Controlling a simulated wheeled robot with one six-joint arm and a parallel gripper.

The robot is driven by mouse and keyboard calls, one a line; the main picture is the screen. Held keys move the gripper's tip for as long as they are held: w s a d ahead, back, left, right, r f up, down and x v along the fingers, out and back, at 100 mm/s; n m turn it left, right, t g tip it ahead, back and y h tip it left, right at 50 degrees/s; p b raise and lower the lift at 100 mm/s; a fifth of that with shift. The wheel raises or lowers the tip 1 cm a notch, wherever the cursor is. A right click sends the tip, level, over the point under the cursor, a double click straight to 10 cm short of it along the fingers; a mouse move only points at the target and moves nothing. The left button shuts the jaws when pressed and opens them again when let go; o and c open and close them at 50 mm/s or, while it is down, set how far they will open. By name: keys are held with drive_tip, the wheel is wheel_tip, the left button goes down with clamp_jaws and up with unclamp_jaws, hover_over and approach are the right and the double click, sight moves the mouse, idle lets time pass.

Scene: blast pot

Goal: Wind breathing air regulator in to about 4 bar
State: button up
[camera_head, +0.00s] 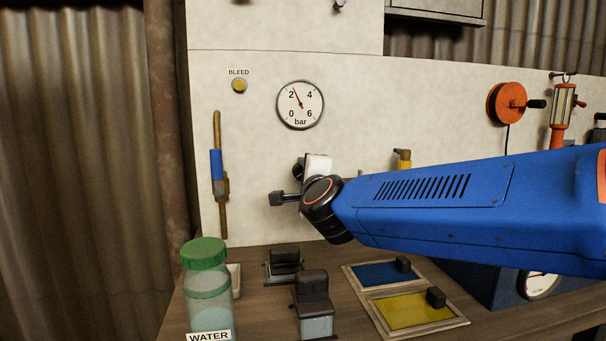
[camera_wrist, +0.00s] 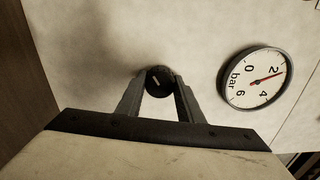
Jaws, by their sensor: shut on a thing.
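The regulator knob (camera_wrist: 159,76), round and black with a pale mark on its face, is on the pale wall panel in the wrist view. My gripper (camera_wrist: 161,85) has its two grey fingers closed on either side of it. In the head view my wrist and gripper body mostly cover this spot. The round gauge marked bar (camera_head: 300,105) is above and left of my wrist. Its red needle points up and slightly left, between 2 and 4, at roughly 2.5. The gauge also shows in the wrist view (camera_wrist: 254,78), with the same reading.
A yellow BLEED button (camera_head: 239,86) and a blue-sleeved lever (camera_head: 217,172) are left on the panel. A green-lidded WATER jar (camera_head: 205,285), black blocks and framed blue and yellow pads (camera_head: 410,311) stand on the bench below. An orange crank wheel (camera_head: 506,104) is at right.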

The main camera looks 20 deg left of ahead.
drive_tip(key=m, duration=0.3)
drive_tip(key=shift+f+m, duration=0.1)
drive_tip(key=shift+m, duration=0.2)
drive_tip(key=shift+f+m, duration=0.1)
drive_tip(key=shift+m, duration=1.7)
drive_tip(key=o, duration=1.1)
drive_tip(key=shift+c, duration=0.2)
drive_tip(key=v, duration=1.7)
drive_tip(key=shift+s, duration=0.2)
